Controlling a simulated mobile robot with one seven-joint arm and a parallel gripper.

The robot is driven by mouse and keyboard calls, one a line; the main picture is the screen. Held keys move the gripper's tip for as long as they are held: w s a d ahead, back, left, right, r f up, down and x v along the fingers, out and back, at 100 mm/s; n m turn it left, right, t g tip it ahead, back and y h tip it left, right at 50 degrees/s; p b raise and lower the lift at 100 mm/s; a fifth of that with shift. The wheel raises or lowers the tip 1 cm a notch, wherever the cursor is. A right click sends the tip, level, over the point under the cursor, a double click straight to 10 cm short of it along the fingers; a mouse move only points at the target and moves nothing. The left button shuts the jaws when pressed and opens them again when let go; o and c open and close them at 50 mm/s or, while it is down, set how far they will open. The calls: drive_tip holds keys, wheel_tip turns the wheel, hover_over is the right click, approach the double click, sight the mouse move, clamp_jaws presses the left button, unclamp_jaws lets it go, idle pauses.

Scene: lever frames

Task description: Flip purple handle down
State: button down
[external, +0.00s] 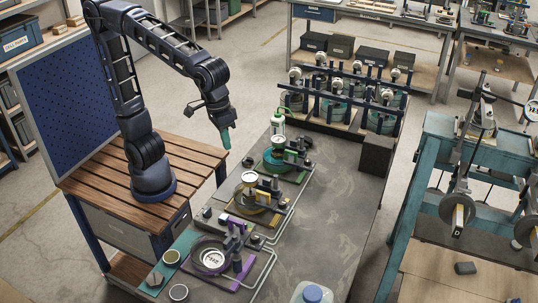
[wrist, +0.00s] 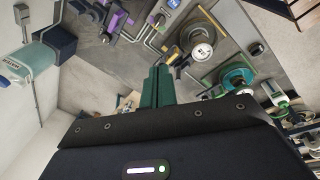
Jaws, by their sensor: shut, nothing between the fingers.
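The purple lever frame (external: 238,283) stands at the near end of the grey table, around a round dial. In the wrist view purple parts (wrist: 115,21) show at the top left, partly cut off by the picture's edge. My gripper (external: 226,138) is shut and empty, with green fingers pointing down. It hangs in the air near the table's left edge, beside the green frame and well apart from the purple one. Its fingers (wrist: 158,85) are together in the wrist view.
A yellow lever frame (external: 250,193) and a green one (external: 287,158) stand in a row behind the purple one. A green-white bottle (external: 277,122) is behind them. Metal pipes (external: 268,262) run beside the frames.

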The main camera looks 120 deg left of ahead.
drive_tip(key=w+d+f+n+g, duration=0.1)
drive_tip(key=w+d+f+n, duration=0.1)
drive_tip(key=w+d+n, duration=0.35)
drive_tip(key=n+g, duration=0.1)
drive_tip(key=n, duration=0.1)
hover_over(254, 234)
drive_tip(key=shift+w+f, duration=0.15)
drive_tip(key=shift+f, duration=1.35)
wheel_tip(254, 234, down, 14)
wheel_tip(254, 234, down, 5)
drive_tip(key=shift+f, duration=0.1)
